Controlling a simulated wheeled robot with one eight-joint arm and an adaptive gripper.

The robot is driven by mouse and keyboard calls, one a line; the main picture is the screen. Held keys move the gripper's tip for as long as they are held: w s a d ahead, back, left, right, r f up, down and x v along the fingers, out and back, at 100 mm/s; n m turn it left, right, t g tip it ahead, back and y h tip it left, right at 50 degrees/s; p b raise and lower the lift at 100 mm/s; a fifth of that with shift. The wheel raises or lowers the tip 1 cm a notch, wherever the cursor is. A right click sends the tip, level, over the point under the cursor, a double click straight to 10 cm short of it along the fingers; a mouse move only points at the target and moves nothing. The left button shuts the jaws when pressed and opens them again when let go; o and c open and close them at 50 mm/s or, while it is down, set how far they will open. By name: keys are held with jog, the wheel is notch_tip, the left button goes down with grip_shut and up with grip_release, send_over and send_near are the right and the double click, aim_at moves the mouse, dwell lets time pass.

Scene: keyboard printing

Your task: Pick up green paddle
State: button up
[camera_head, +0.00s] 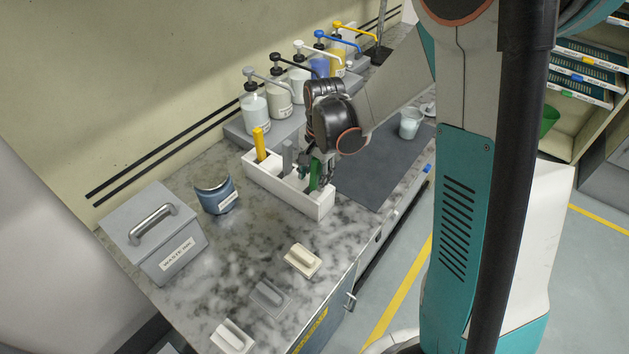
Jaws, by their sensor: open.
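The green paddle (314,174) stands upright in the right end of a white holder box (262,181) on the marbled counter. My gripper (318,172) is at the paddle's upper part, reaching down from the arm above. The gripper is open; its fingers overlap the paddle in the picture, and I cannot tell whether they touch it. A grey paddle (287,157) stands in the middle of the same box, and a yellow paddle (259,143) at the left end. The lower end of the green paddle is hidden inside the box.
Several pump bottles (254,110) stand on a grey riser behind the box. A grey waste ink box (157,232), a blue curved container (216,195) and small blocks (302,260) lie left and in front. A dark mat (372,168) and clear cup (410,124) are to the right.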

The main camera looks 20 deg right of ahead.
jog(key=shift+f, duration=0.3)
grip_shut()
jog(key=shift+r, duration=0.15)
notch_tip(320, 180, up, 20)
jog(key=p, duration=0.4)
dwell(0.3)
